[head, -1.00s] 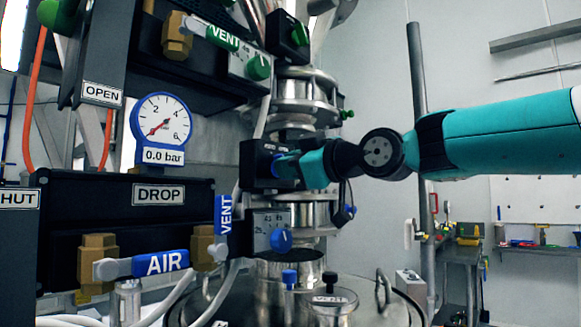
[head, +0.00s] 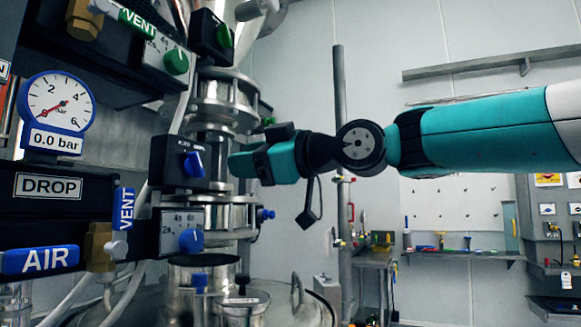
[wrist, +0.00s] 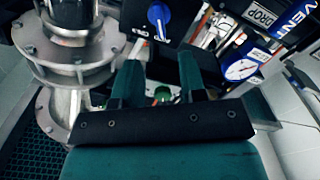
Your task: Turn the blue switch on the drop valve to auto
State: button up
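The blue switch (head: 194,165) sits on the front of a black box (head: 168,163) right of the DROP panel (head: 48,186). Its handle stands roughly upright, slightly tilted; the small marks above it are too small to read. In the wrist view the blue switch (wrist: 158,14) shows at the top, beyond the fingers. My gripper (head: 238,163) is just right of the switch in the head view, with a gap between them. In the wrist view my gripper (wrist: 160,72) has its two fingers apart with nothing between them.
A grey box with another blue knob (head: 191,240) is below. Green knobs (head: 176,61) are above. The AIR handle (head: 41,260), VENT handle (head: 123,209) and gauge (head: 58,101) are at left. Steel pipe flanges (head: 224,95) stand behind.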

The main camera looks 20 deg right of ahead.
jog(key=b+v, duration=0.1)
jog(key=v, duration=0.7)
jog(key=shift+a, duration=0.1)
